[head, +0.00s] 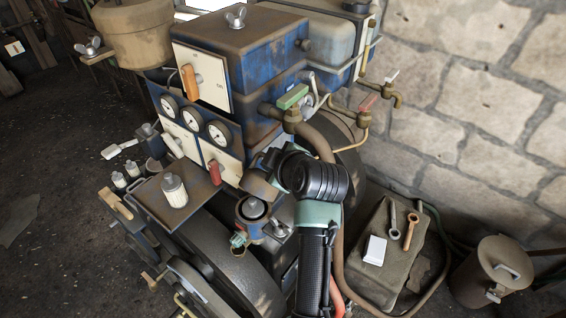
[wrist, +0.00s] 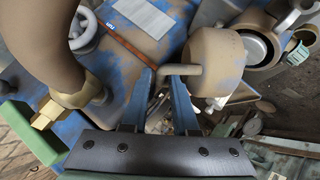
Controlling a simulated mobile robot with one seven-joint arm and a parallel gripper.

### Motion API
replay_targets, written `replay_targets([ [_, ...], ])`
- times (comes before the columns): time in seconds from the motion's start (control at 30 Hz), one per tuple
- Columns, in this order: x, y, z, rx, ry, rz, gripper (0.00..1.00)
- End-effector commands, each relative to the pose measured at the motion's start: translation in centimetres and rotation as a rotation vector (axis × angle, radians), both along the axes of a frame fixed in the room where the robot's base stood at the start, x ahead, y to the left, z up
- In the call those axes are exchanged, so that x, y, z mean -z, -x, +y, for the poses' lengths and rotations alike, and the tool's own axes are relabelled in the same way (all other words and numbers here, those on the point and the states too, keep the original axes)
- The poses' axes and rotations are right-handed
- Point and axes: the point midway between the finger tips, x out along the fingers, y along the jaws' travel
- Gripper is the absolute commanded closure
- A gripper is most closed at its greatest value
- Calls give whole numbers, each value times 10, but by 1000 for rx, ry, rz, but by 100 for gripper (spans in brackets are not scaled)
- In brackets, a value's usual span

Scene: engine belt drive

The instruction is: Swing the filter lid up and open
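The filter lid (wrist: 215,62) is a worn tan and blue round cap in the wrist view. It stands tilted on edge beside the filter housing (wrist: 258,42), whose round mouth is uncovered, with a pale dome inside a dark ring. In the head view the lid (head: 261,184) shows partly beside my gripper, above the housing (head: 252,212). The lid's bent bar handle (wrist: 182,70) reaches across to my gripper (wrist: 163,78). My fingers stand apart, with a gap between them, and the handle's end lies at the fingertips. Firm contact with the handle cannot be made out. My wrist hides the fingers in the head view.
A brown hose (wrist: 40,40) with a brass fitting runs close to my gripper. Gauges (head: 194,119), a red lever (head: 214,172) and a green valve handle (head: 292,97) are nearby on the engine. A grey box (head: 385,265) bearing tools stands at right. Open floor lies at left.

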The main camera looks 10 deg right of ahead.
Motion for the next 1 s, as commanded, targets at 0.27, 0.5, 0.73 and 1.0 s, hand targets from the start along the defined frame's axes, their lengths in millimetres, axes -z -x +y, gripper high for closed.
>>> replay_targets([
  [0.27, -29, 41, -11, 2, 0, -5, 73],
  [0.5, -53, 74, -20, 2, 0, -5, 73],
  [0.73, -64, 88, -23, 1, 0, -2, 73],
  [1.0, -65, 89, -23, 1, 0, -1, 73],
])
